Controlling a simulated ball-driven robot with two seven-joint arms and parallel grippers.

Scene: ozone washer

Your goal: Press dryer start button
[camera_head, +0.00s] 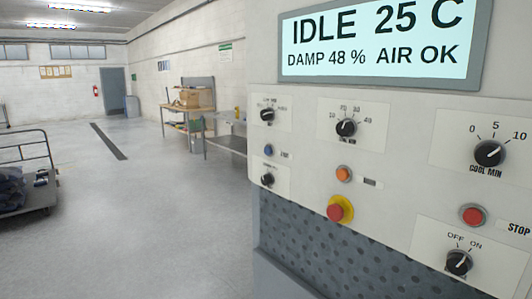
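The dryer control panel (400,165) fills the right side of the head view. Its display (380,40) reads IDLE, 25 C, DAMP 48 %, AIR OK. An orange round button (343,174) sits mid-panel beside a small label too small to read. A blue button (268,150) is at the left, its label also unreadable. A red mushroom button on a yellow base (339,209) is below the orange one. A red button (473,215) at the right is labelled STOP. No button is legibly marked start. Neither gripper is in view.
Several black knobs are on the panel, including COOL MIN (489,153) and an OFF/ON switch (458,262). A flat cart (40,195) stands at the left. A wooden bench with boxes (185,108) is behind. The grey floor (150,220) between is clear.

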